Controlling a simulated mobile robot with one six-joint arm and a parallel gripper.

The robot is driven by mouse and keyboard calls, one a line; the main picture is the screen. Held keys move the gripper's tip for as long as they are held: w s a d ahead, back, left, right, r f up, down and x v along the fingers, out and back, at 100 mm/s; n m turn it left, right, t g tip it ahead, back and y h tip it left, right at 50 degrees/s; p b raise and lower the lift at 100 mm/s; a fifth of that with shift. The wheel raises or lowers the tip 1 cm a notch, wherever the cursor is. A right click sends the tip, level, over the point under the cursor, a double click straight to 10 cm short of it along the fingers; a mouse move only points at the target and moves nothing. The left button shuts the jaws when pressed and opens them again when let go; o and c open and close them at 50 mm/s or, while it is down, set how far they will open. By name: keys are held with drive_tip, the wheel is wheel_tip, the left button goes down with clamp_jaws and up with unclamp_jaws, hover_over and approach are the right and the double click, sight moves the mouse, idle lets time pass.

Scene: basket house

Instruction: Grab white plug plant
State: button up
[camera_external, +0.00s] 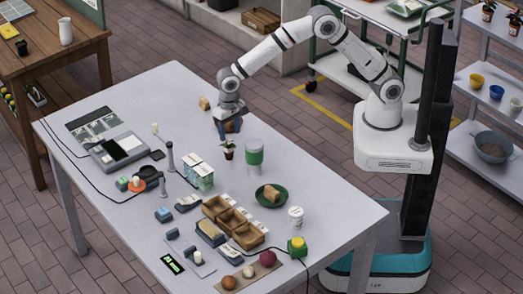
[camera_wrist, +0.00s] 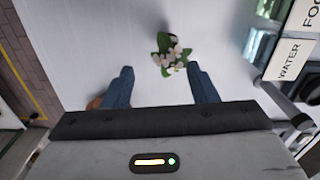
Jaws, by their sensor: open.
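The white plug plant (camera_external: 228,149) stands upright on the grey table in a small pot. In the wrist view the plant (camera_wrist: 170,55) shows from above, with white blooms and green leaves. My gripper (camera_external: 231,118) is over the table, behind the plant in the external view, pointing down. In the wrist view my gripper (camera_wrist: 160,69) is open, its two blue fingers apart with nothing held between them. The plant's pot is mostly hidden by its leaves in the wrist view.
A green-and-white cup (camera_external: 254,158) stands close right of the plant. Labelled cartons (camera_external: 200,175) stand to its front left. A small wooden block (camera_external: 204,103) lies beside my gripper. A brown thing (camera_wrist: 95,102) shows partly behind my left finger.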

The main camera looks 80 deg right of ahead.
sight(228, 146)
drive_tip(key=shift+w+a+f, duration=0.1)
drive_tip(key=shift+a+f, duration=0.15)
drive_tip(key=shift+f, duration=0.1)
drive_tip(key=f, duration=0.2)
drive_tip(key=f+p, duration=0.1)
drive_tip(key=f, duration=0.4)
drive_tip(key=shift+w+a+f, duration=0.15)
drive_tip(key=shift+a+f, duration=0.15)
drive_tip(key=shift+a, duration=0.05)
drive_tip(key=shift+c, duration=0.3)
drive_tip(key=c, duration=1)
